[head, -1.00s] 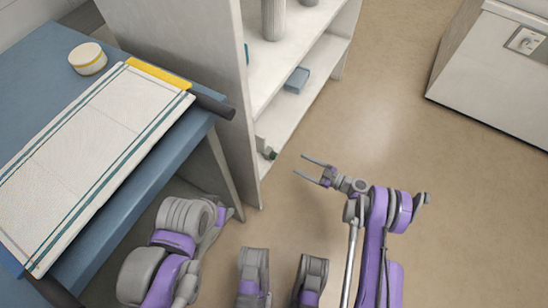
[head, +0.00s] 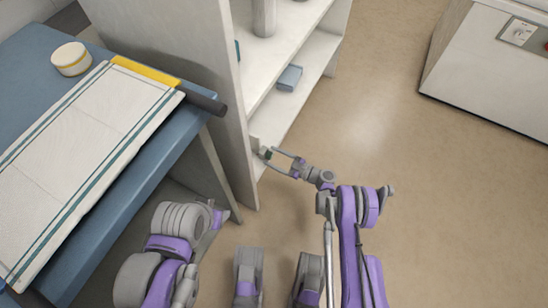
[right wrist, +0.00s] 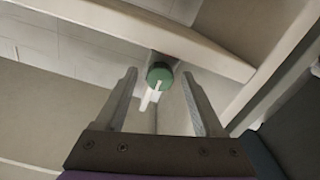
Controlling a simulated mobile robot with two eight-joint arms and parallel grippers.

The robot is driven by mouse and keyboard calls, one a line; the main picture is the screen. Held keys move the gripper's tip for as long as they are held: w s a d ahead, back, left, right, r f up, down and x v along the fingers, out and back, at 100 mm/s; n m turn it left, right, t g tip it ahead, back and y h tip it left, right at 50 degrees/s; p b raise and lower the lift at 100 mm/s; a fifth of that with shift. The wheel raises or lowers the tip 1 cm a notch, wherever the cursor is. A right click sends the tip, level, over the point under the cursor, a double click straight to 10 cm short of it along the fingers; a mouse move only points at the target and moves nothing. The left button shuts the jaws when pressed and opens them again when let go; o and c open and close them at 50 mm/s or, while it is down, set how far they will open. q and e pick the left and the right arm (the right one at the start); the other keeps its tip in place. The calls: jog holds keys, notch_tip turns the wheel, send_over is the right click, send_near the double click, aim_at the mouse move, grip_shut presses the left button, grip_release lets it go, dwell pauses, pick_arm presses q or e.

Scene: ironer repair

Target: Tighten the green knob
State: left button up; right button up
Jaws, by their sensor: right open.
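In the head view the knob (head: 268,154) is a small dark green spot low on the shelf unit, partly hidden by the fingers. My right gripper (head: 272,161) is open, with its fingers on either side of the knob; it also shows in the right wrist view (right wrist: 160,88). I cannot tell whether the fingers touch it. My left arm is at the lower left; its gripper is not clearly visible.
The grey shelf unit (head: 178,60) stands beside the right gripper, with a blue box (head: 290,77) on a shelf. A blue table (head: 25,50) on the left bears a white cloth (head: 75,150) and a round tub (head: 71,58). The floor (head: 430,190) to the right is clear.

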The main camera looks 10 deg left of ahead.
jog(key=shift+c, duration=0.3)
grip_shut()
dwell(0.3)
jog(key=shift+m, duration=3.4)
jog(key=shift+o, duration=0.3)
grip_release()
